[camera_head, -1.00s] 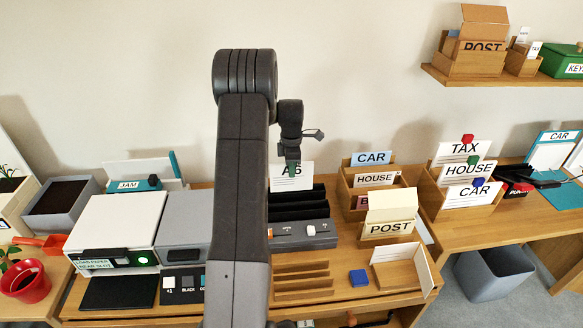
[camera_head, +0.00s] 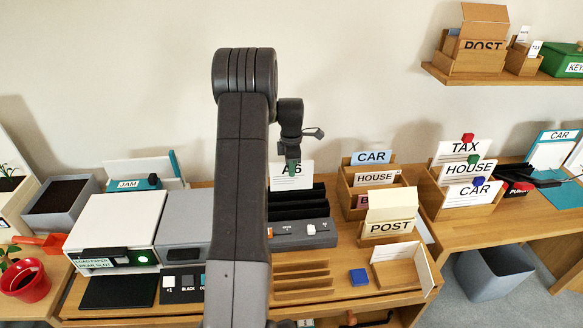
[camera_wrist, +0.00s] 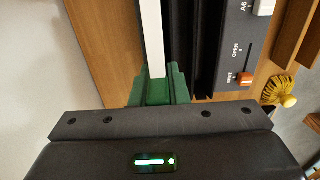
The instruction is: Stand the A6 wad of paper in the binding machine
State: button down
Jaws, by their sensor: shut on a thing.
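The wad of paper (camera_head: 304,172) is a white upright sheet stack with a partly covered black label. It stands at the back of the binding machine in the head view, and its thin white edge (camera_wrist: 152,35) shows in the wrist view. My gripper (camera_head: 292,168) is shut on the wad's top, with green fingertips (camera_wrist: 156,88) around it. The binding machine (camera_head: 318,228) is dark grey with black upright plates. In the wrist view the machine (camera_wrist: 236,60) lies right of the wad. I cannot tell whether the wad's lower edge is inside a slot.
A white printer (camera_head: 115,225) stands at the left. A wooden sorter (camera_head: 352,200) with CAR and HOUSE cards and a POST box (camera_head: 390,228) stand close on the right. A blue block (camera_head: 358,275) lies in front. My arm hides part of the desk.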

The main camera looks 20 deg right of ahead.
aim_at(292, 189)
jog(key=shift+f, duration=0.1)
jog(key=shift+f+b, duration=1.85)
jog(key=shift+f, duration=0.95)
jog(key=c, duration=0.8)
grip_release()
jog(key=shift+c, duration=0.2)
jog(key=shift+r+p, duration=2.25)
jog(key=shift+r, duration=1.85)
jog(key=shift+f, duration=0.2)
